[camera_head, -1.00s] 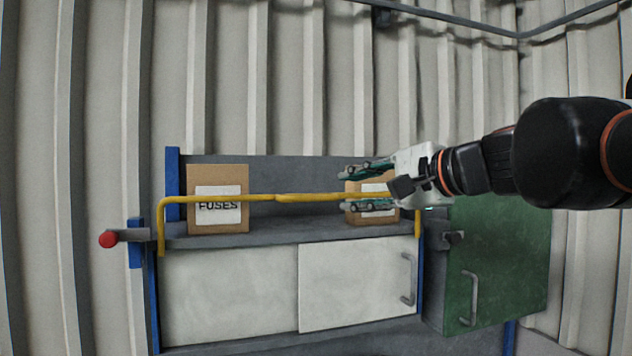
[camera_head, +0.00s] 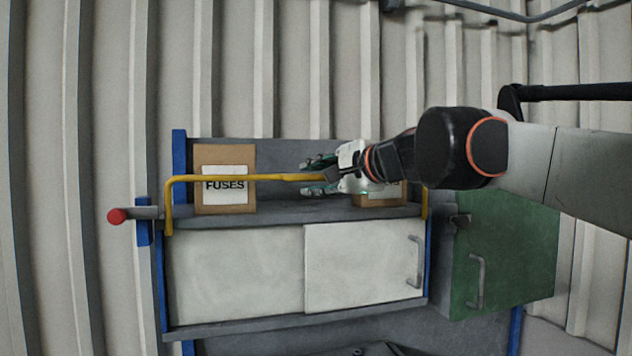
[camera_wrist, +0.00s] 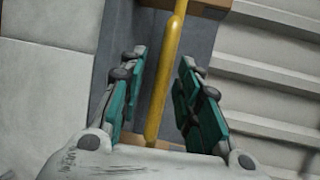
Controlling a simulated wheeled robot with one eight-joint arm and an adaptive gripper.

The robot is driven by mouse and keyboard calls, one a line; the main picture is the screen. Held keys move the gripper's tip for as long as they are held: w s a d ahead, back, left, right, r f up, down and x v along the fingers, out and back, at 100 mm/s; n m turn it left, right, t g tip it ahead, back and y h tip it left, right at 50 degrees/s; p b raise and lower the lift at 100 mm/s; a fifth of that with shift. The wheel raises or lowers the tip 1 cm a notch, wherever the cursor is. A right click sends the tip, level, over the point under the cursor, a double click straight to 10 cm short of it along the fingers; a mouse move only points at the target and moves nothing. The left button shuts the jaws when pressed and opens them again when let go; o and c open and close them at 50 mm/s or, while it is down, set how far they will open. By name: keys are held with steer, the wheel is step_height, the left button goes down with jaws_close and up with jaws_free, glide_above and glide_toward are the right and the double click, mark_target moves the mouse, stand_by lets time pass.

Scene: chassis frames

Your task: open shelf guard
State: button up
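The shelf guard is a yellow bar (camera_head: 245,178) that runs across the front of the shelf, bent down at both ends. It is level across the shelf front. A red-tipped grey lever (camera_head: 117,216) sticks out to the left of its left end. My gripper (camera_head: 318,176) is at the bar, right of its middle. In the wrist view the bar (camera_wrist: 164,75) passes lengthwise between the two green-padded fingers (camera_wrist: 158,92), with gaps on both sides. The gripper is open. My gripper partly hides the bar's right part in the head view.
A cardboard box marked FUSES (camera_head: 225,205) stands on the shelf behind the bar. A second box (camera_head: 380,197) is partly hidden by my gripper. White sliding doors (camera_head: 235,268) are below, and a green cabinet (camera_head: 510,250) is at the right.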

jaws_close()
stand_by(0.3)
